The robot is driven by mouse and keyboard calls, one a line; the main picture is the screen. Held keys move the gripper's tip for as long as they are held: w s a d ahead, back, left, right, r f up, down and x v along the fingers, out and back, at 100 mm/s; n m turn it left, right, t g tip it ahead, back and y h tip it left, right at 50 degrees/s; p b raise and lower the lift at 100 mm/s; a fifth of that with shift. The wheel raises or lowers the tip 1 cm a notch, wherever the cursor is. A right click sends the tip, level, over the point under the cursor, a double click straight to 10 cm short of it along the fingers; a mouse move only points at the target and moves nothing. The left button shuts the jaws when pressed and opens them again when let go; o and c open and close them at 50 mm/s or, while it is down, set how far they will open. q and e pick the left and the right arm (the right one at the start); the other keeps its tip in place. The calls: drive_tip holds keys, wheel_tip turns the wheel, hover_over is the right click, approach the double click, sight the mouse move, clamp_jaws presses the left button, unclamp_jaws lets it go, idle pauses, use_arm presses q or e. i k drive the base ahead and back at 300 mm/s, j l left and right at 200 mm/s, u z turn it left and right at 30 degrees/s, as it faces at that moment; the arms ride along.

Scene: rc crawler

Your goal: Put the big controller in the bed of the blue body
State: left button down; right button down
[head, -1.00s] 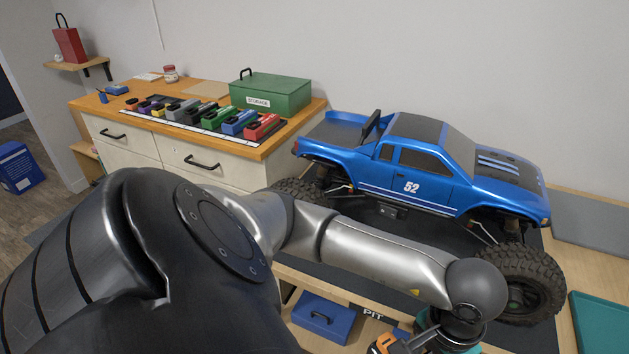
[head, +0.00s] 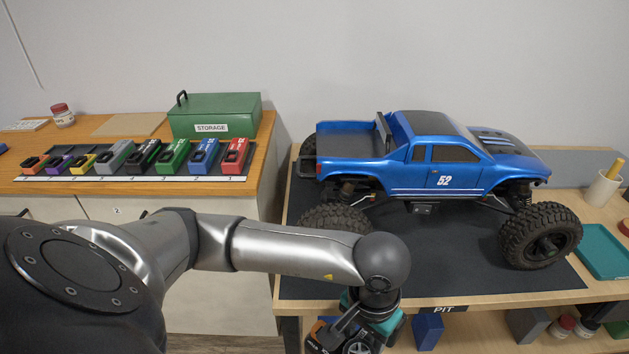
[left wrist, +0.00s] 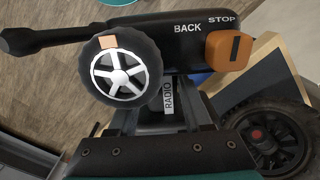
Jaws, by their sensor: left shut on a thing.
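The blue body (head: 440,165), marked 52, sits on the crawler's large black wheels on the pit bench. Its open bed (head: 345,140) is at the left rear, behind the cab, and looks empty. My left gripper (head: 352,325) is low in front of the bench, below and nearer than the truck. It is shut on the big controller (head: 356,346), black with a silver-spoked wheel, mostly cut off by the bottom edge. In the left wrist view the controller (left wrist: 190,45) shows BACK, STOP, an orange switch and a RADIO label between the jaws (left wrist: 168,100). My right gripper is out of view.
The pit bench (head: 520,298) has a dark mat under the crawler and a teal tray (head: 608,250) at right. A wooden counter (head: 30,185) at left holds a row of coloured blocks and a green storage box (head: 215,116). Bins and jars stand on the shelf below.

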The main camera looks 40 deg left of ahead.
sight(347, 144)
drive_tip(key=j, duration=0.5)
drive_tip(key=k+j+z, duration=0.15)
drive_tip(key=j, duration=0.9)
